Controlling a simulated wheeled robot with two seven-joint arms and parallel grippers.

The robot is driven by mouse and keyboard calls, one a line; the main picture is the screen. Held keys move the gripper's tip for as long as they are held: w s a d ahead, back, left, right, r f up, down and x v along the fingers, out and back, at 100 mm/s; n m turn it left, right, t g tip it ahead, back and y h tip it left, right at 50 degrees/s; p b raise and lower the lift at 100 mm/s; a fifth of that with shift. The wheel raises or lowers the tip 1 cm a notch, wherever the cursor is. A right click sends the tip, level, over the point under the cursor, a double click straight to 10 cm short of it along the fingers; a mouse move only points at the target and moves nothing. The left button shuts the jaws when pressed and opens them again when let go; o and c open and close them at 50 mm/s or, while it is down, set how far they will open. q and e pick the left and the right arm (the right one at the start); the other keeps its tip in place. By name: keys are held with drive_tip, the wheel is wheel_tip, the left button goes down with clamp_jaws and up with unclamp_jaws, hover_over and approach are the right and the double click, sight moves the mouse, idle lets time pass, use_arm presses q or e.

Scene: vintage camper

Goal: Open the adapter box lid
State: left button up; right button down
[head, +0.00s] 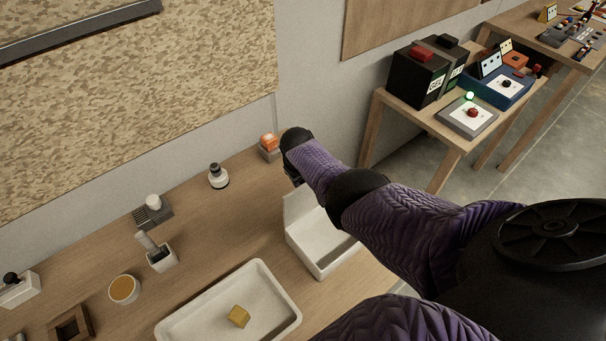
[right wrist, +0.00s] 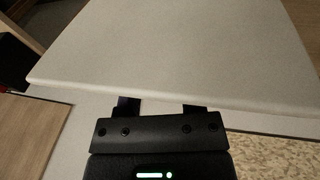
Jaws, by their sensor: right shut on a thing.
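The white adapter box (head: 318,262) stands on the wooden counter right of the centre in the head view. Its pale lid (head: 297,207) stands raised at the box's back left side. My right arm crosses over the box and hides much of it. My right gripper (head: 292,176) is at the lid's upper edge, mostly hidden by my wrist. In the right wrist view the gripper (right wrist: 158,107) is shut on the lid (right wrist: 180,50), with its fingertips at the lid's edge. My left gripper is not in view.
A white tray (head: 178,323) with a yellow block (head: 239,316) lies left of the box. An orange-topped item (head: 268,146) and a white-and-black knob (head: 218,176) stand near the wall. A side table (head: 452,134) with several devices stands at the back right.

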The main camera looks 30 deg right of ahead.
drive_tip(key=shift+c, duration=1.1)
unclamp_jaws()
drive_tip(key=shift+w, duration=0.2)
drive_tip(key=p+v, duration=0.8)
drive_tip(key=v, duration=0.2)
drive_tip(key=shift+s+f, duration=0.15)
